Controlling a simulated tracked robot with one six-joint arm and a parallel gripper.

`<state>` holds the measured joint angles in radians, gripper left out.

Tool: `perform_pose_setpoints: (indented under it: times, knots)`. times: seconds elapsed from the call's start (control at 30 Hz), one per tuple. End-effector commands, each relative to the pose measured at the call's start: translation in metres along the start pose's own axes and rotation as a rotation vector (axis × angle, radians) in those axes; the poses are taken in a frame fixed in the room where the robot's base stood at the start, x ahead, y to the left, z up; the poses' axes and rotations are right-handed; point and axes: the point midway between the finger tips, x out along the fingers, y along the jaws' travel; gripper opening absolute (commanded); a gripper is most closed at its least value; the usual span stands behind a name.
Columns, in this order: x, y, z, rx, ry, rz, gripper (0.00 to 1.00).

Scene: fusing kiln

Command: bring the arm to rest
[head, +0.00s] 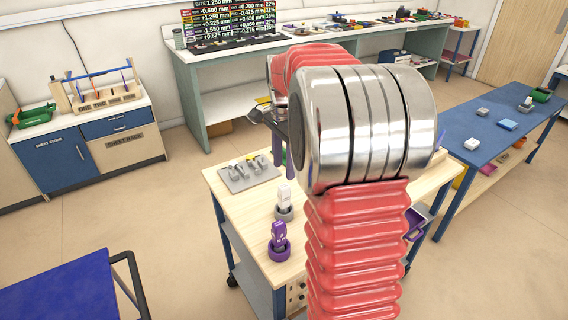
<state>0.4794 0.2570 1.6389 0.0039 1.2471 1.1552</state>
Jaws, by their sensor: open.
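My arm rises through the middle of the head view, with red ribbed sleeves and a large silver joint. Beyond the joint, the arm reaches over the wooden-topped cart (255,205). My gripper (282,158) shows only in part behind the silver joint, with purplish fingers pointing down above the cart top. It looks open, and I see nothing between the fingers. The rest of the gripper is hidden by my arm.
On the cart are a grey tray of small tools (248,176), a white piece (284,200) and a purple piece (279,238) in round holders. Floor left is clear.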

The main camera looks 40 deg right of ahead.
Motion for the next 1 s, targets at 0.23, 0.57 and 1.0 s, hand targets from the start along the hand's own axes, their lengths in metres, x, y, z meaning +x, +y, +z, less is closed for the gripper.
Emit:
perform_pose_setpoints:
  times: [0.23,0.57,1.0]
  knots:
    - [0.000,0.000,0.000,0.000,0.000,0.000,0.42]
    - [0.000,0.000,0.000,-0.032,0.001,-0.001,0.42]
    - [0.026,0.024,0.017,-0.484,0.015,-0.018,0.42]
